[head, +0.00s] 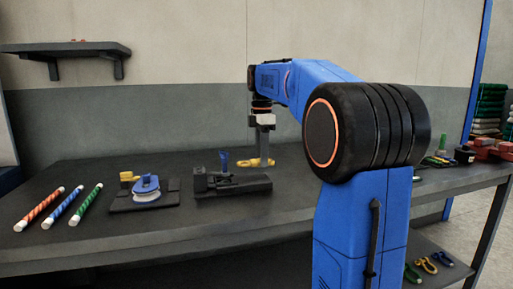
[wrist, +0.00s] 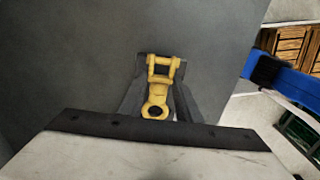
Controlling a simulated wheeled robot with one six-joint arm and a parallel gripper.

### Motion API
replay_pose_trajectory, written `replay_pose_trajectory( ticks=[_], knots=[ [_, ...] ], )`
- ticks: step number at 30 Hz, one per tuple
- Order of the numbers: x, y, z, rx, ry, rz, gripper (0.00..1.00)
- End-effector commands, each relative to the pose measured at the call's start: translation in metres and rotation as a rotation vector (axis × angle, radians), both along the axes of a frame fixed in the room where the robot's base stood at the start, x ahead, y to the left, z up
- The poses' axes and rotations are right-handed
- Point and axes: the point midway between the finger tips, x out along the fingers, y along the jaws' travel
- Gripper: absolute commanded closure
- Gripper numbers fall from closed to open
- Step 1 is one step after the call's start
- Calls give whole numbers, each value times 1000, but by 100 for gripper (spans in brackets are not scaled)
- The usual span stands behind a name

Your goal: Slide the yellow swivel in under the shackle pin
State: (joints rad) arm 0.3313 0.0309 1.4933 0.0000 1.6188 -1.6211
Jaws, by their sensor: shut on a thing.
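The shackle pin cannot be made out clearly at this size, and the fixture does not show in the wrist view.
A dark plate (head: 118,203) carries a blue and white device (head: 147,190) with a yellow piece. Striped rods (head: 62,206) lie at the left of the dark table (head: 150,248). A shelf (head: 70,48) is on the wall. Green and red items stand at the far right.

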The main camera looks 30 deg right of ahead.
Motion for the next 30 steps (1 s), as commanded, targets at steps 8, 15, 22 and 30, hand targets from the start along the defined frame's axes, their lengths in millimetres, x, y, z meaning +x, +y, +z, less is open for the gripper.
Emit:
replay_pose_trajectory(
  ticks=[8,15,22,30],
  knots=[
    [-2,-4,-13,0,-1,0,100],
    [-2,-4,-20,0,-1,0,100],
    [-2,-4,-28,0,-1,0,100],
    [-2,-4,-36,0,-1,0,100]
  ],
)
